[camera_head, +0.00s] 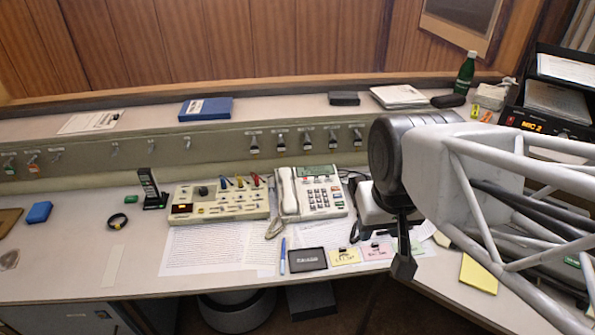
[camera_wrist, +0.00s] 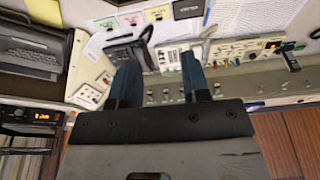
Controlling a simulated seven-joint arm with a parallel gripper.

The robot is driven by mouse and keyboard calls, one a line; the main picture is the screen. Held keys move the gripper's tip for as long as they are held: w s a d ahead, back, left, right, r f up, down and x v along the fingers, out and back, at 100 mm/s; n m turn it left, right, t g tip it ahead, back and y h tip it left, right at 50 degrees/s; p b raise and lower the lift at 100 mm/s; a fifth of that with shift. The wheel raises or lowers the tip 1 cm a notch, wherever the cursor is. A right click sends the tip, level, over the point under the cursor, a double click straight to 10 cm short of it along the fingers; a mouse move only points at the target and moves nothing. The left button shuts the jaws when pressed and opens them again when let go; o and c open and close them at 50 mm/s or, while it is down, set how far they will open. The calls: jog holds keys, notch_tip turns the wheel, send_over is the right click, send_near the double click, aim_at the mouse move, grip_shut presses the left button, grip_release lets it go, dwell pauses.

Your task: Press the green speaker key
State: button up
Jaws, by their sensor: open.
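A cream desk telephone (camera_head: 334,207) stands at the middle of the desk, with its handset on the left, a keypad and a greenish panel at the top. It also shows in the wrist view (camera_wrist: 172,57), partly behind my fingers. I cannot make out which key is the green speaker key. A second telephone (camera_head: 372,207) with a dark handset stands to its right, partly hidden by my arm in the head view; in the wrist view (camera_wrist: 122,50) it is near my left-hand finger. My gripper (camera_head: 404,262) is open and empty above the desk, right of the cream telephone.
A cream switch console (camera_head: 218,208) and a cordless handset (camera_head: 150,187) stand to the left. Papers (camera_head: 205,250), a blue pen (camera_head: 283,256) and a black pad (camera_head: 307,259) lie in front. A green bottle (camera_head: 465,73) stands on the back shelf.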

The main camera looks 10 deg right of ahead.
grip_shut()
dwell(1.6)
